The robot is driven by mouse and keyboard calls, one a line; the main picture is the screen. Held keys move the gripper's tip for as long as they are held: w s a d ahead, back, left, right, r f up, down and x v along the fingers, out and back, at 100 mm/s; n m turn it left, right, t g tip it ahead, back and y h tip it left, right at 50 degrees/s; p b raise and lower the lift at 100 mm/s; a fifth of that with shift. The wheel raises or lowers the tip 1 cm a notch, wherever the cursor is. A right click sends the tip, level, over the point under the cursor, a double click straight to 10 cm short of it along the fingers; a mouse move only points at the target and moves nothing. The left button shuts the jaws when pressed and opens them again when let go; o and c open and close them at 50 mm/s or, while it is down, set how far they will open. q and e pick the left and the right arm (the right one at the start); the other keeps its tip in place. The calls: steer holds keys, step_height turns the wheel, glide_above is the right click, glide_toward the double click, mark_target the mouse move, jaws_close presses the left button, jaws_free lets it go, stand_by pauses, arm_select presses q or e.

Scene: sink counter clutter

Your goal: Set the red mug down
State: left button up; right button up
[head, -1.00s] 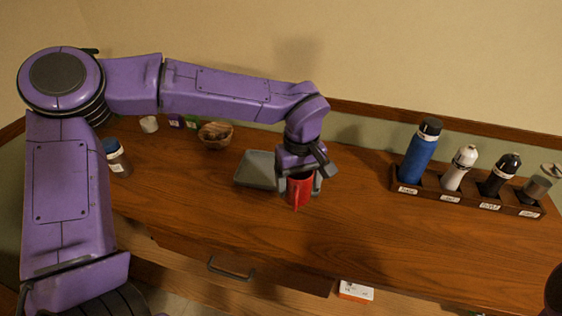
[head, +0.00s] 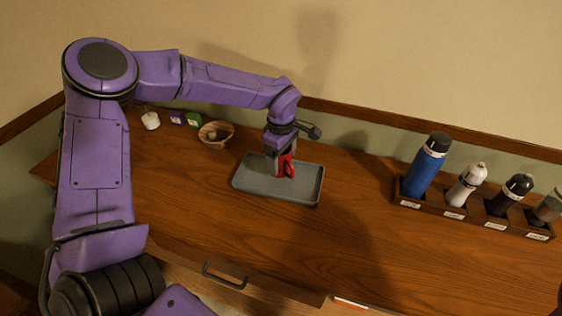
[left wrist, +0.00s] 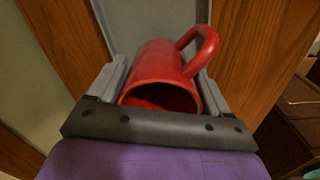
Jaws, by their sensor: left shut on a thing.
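The red mug (head: 287,167) is in my left gripper (head: 282,165), over the middle of the grey tray (head: 258,189). In the left wrist view the red mug (left wrist: 165,75) lies between the two grey fingers, with its handle towards the upper right and its dark opening facing the camera. My left gripper (left wrist: 160,92) is shut on it. Part of the grey tray (left wrist: 130,18) shows behind the mug. I cannot tell whether the mug's base touches the tray floor. My right gripper is not in view.
A wooden rack (head: 455,213) with several labelled bottles, one of them blue (head: 427,167), stands at the right. A wooden bowl (head: 216,134), a white cup (head: 150,121) and small boxes (head: 186,118) are at the back left. The counter between tray and rack is clear.

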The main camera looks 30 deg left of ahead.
mark_target(280, 166)
arm_select(q)
steer(key=f, duration=0.1)
steer(key=f+p, duration=0.1)
steer(key=f, duration=0.1)
steer(key=shift+w+a+f, duration=0.1)
steer(key=shift+a+f, duration=0.2)
steer(key=shift+w+f, duration=0.1)
steer(key=shift+f, duration=0.1)
steer(key=o, duration=1.2)
steer(key=shift+f, duration=0.1)
steer(key=r+b, duration=0.1)
steer(key=r, duration=1.1)
steer(key=shift+s+r, duration=0.2)
